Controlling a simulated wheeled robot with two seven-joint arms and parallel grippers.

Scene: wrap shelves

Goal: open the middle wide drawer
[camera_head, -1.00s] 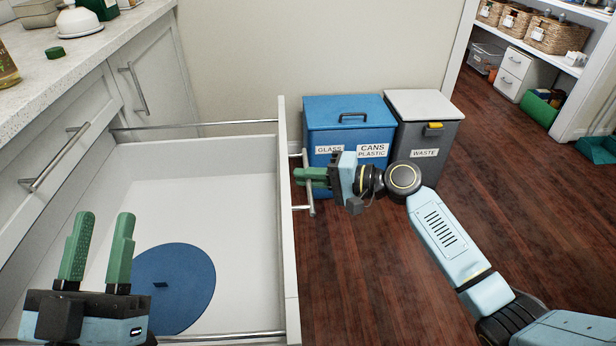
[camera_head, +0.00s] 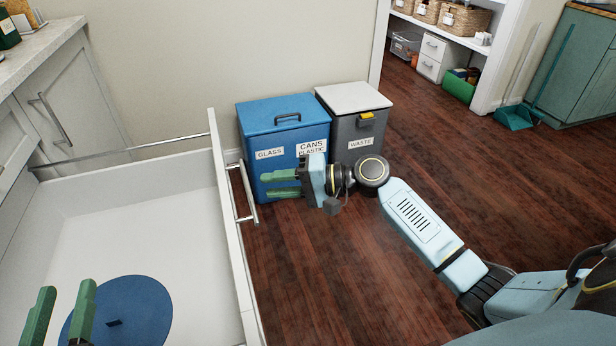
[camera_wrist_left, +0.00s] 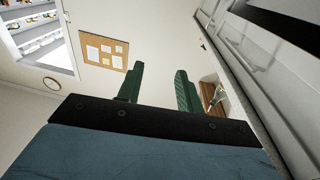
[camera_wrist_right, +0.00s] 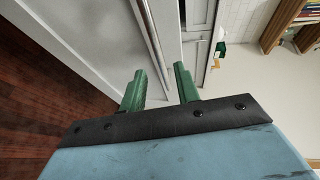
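The wide drawer (camera_head: 150,215) stands pulled far out at the left in the head view, its white interior showing. A round blue lid-like disc (camera_head: 140,310) lies in it. The drawer's bar handle (camera_head: 243,193) is on its front panel. My right gripper (camera_head: 272,184) is open and empty, a little to the right of the handle and apart from it; its green fingers also show in the right wrist view (camera_wrist_right: 160,88). My left gripper (camera_head: 62,318) is over the drawer at the lower left, open and empty; its fingers show in the left wrist view (camera_wrist_left: 155,85).
A blue recycling bin (camera_head: 283,140) and a grey waste bin (camera_head: 354,125) stand against the wall behind my right gripper. The counter (camera_head: 40,45) is at the upper left.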

